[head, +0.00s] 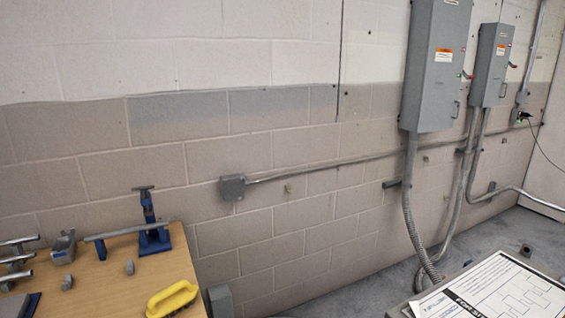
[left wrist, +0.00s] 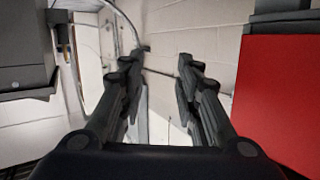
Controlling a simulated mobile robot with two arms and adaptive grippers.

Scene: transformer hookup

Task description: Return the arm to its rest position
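My left gripper (left wrist: 157,95) shows in the left wrist view. Its two dark fingers are spread apart with nothing between them. Beyond the fingers are a pale block wall (left wrist: 205,35) and a grey conduit. Neither gripper and neither arm shows in the head view. My right gripper is in no frame.
A wooden table (head: 120,280) at lower left holds a blue clamp stand (head: 150,225), metal bars and a yellow handled tool (head: 171,298). Grey electrical boxes (head: 436,65) hang on the wall at right. A printed sheet (head: 505,295) lies at lower right. A red panel (left wrist: 280,95) is close beside the left gripper.

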